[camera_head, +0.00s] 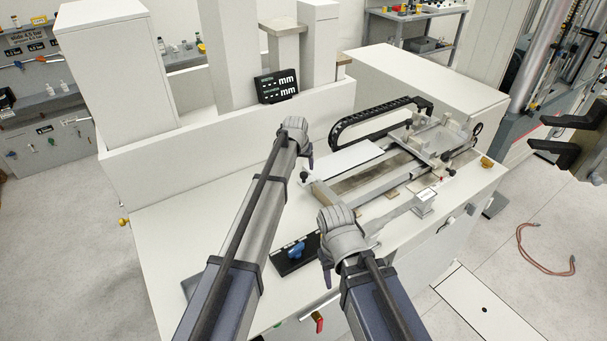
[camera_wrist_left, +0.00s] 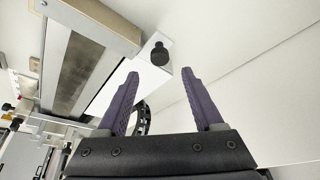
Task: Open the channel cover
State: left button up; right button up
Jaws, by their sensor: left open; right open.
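The channel cover looks like the white plate with a black knob; the plate (camera_head: 345,157) lies along the back of the long rail device in the head view, with the knob at its near left end. In the left wrist view, the white cover (camera_wrist_left: 128,80) and its knob (camera_wrist_left: 160,52) are just ahead of my fingertips. My left gripper (camera_wrist_left: 160,73) is open and empty, with the knob near and between the line of its fingers; contact cannot be told. It also shows in the head view (camera_head: 308,157), partly hidden by its wrist. My right gripper (camera_head: 327,268) is open, over the front bench edge, its fingers mostly hidden.
A black cable chain (camera_head: 375,117) curves behind the cover. A small display (camera_head: 276,86) stands on the back ledge. A black base with a blue knob (camera_head: 295,249) sits between my arms. The white bench top (camera_head: 185,215) is clear at left. A red cable (camera_head: 545,262) lies on the floor.

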aim_at(304, 174)
pick_arm(q)
jog(key=b+x, duration=0.5)
jog(key=x, duration=0.1)
jog(key=shift+w+f+b, duration=0.15)
jog(key=shift+f+b, duration=0.15)
grip_shut()
jog(key=shift+r, duration=0.1)
dwell(1.1)
